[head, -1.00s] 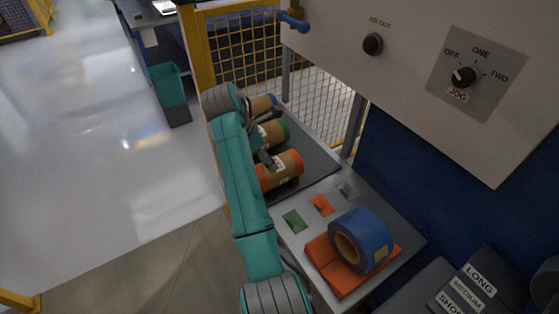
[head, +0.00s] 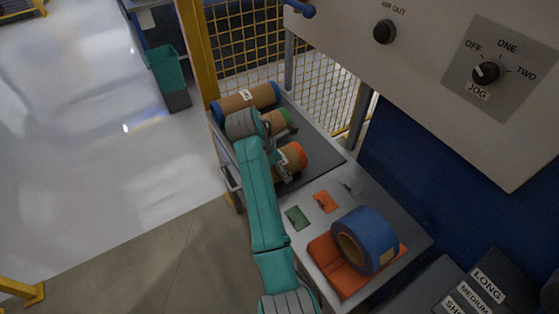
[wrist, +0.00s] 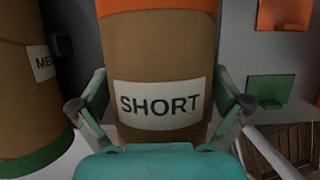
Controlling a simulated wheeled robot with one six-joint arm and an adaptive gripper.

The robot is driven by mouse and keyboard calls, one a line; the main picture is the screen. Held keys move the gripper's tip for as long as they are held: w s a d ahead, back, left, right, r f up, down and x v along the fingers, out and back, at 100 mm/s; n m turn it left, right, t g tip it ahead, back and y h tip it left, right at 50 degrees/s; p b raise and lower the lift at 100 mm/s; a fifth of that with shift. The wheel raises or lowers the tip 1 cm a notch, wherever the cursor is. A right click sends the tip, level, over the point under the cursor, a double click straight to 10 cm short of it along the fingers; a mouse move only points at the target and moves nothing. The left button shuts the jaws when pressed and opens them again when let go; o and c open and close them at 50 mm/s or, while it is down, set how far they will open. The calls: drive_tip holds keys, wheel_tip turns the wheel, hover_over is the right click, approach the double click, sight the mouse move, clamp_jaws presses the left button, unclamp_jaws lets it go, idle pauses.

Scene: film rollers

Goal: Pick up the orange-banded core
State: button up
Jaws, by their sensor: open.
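The orange-banded core (head: 293,157) is a brown cylinder lying on the dark shelf, partly hidden by my arm in the head view. In the wrist view the core (wrist: 160,60) fills the middle, with its orange band at the top and a white SHORT label facing me. My gripper (wrist: 160,84) is open, with one finger on each side of the core. I cannot tell whether the fingers touch it.
A green-banded core (head: 281,121) lies beside it, also on the left in the wrist view (wrist: 25,90). A blue-banded core (head: 246,98) lies farther back. A control panel (head: 440,60) overhangs the right.

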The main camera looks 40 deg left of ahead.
drive_tip(key=shift+c, duration=0.3)
drive_tip(key=c, duration=1.1)
drive_tip(key=shift+c, duration=0.2)
drive_tip(key=shift+r, duration=0.15)
